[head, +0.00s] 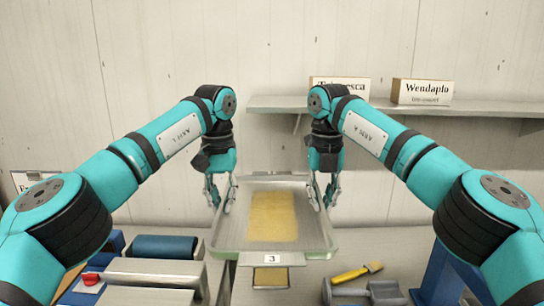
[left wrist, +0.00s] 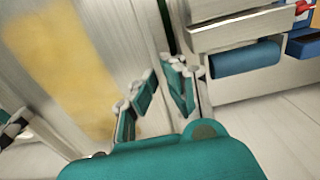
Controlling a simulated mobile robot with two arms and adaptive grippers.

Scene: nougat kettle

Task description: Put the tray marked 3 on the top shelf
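The shallow metal tray marked 3 (head: 318,236) sits at the middle of the bench in the head view, with a yellow slab (head: 272,216) in it and a white "3" label on its front. My left gripper (head: 218,196) is at its left rim, pointing down, fingers apart. My right gripper (head: 323,196) is at the right rim in the same way. The left wrist view shows the left fingers (left wrist: 158,90) spread on either side of the tray's edge; contact is unclear. A wall shelf (head: 470,107) is behind, at upper right.
A box labelled "Wendaplo" (head: 422,92) stands on the shelf; another labelled box (head: 340,83) is partly hidden by my right arm. A blue roll (head: 163,247) and metal parts lie left of the tray. A yellow-handled brush (head: 352,274) lies right.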

